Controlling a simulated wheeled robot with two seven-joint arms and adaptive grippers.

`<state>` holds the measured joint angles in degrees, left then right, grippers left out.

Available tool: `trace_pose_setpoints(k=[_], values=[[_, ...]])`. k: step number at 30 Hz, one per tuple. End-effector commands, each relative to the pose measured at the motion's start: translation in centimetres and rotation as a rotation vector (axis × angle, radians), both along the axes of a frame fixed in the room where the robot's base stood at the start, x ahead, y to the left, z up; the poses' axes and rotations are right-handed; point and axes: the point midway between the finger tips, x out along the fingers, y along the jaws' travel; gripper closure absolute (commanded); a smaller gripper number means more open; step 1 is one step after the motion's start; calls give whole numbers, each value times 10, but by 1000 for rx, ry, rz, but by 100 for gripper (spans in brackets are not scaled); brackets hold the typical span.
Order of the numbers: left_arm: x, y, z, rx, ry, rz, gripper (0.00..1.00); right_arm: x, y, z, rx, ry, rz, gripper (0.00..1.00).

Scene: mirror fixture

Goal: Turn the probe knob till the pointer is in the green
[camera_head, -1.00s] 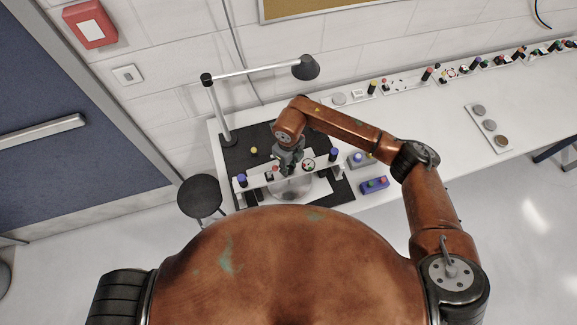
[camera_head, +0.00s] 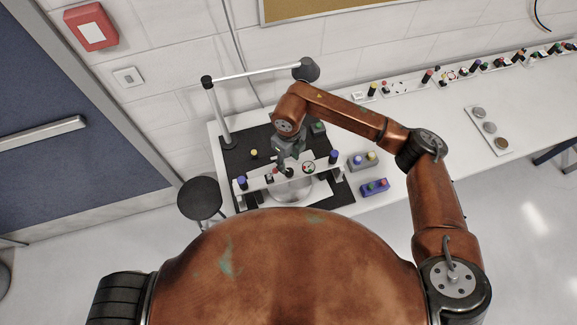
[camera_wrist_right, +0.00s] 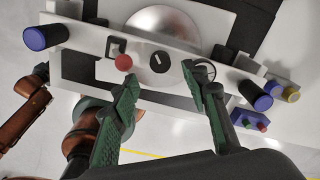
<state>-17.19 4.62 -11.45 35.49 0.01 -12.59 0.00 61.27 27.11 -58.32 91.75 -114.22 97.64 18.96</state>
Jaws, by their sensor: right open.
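A white fixture bar (camera_head: 256,181) stands over a silver dome (camera_head: 291,189) on the bench. In the right wrist view, the bar carries a round black knob (camera_wrist_right: 159,60) with a white line, which I take as the probe knob. Right of it is a round gauge (camera_wrist_right: 209,72), partly hidden by a finger; it also shows in the head view (camera_head: 308,168), its pointer too small to read. My right gripper (camera_wrist_right: 160,75) is open and empty, its green-padded fingers on either side of the knob in the picture, apart from it. My left gripper is not in view.
A red-tipped knob (camera_wrist_right: 123,62) sits close left of the black knob. Blue knobs (camera_wrist_right: 44,37) stand at both bar ends. A lamp arm (camera_head: 255,73) rises behind. A blue button box (camera_head: 375,187) lies right, a stool (camera_head: 200,197) left.

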Motion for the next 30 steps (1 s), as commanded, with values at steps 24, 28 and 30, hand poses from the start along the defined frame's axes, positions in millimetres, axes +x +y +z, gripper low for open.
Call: trace_pose_setpoints(k=[24, 28, 30], values=[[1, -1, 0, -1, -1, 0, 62, 0, 0, 54, 0, 0, 0, 58], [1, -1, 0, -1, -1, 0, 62, 0, 0, 54, 0, 0, 1, 58], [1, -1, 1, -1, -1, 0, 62, 0, 0, 54, 0, 1, 18, 58]])
